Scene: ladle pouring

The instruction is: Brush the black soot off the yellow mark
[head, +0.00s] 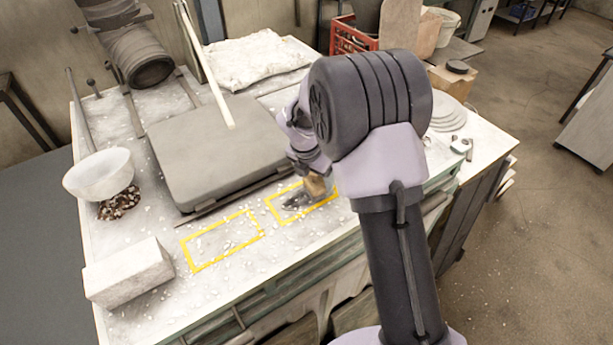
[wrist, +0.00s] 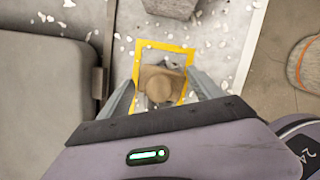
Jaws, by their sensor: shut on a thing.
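Two yellow rectangle outlines are on the dusty bench top: a left one (head: 222,240) and a right one (head: 277,215). Black soot (head: 296,201) lies inside the right outline. My gripper (head: 312,172) is over the right end of that outline. It is shut on a wooden brush (head: 317,186), held low over the mark beside the soot. In the wrist view the brush (wrist: 160,84) shows its round handle and brown head between the fingers. One yellow outline (wrist: 138,62) surrounds it there. The brush hides part of the marked surface; I cannot tell if its bristles touch.
A grey slab (head: 215,150) lies behind the marks. A white block (head: 128,272) and a white bowl (head: 98,174) stand at the left. Stacked plates (head: 447,115) are at the right. White chips are scattered across the bench; its front edge is close to the marks.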

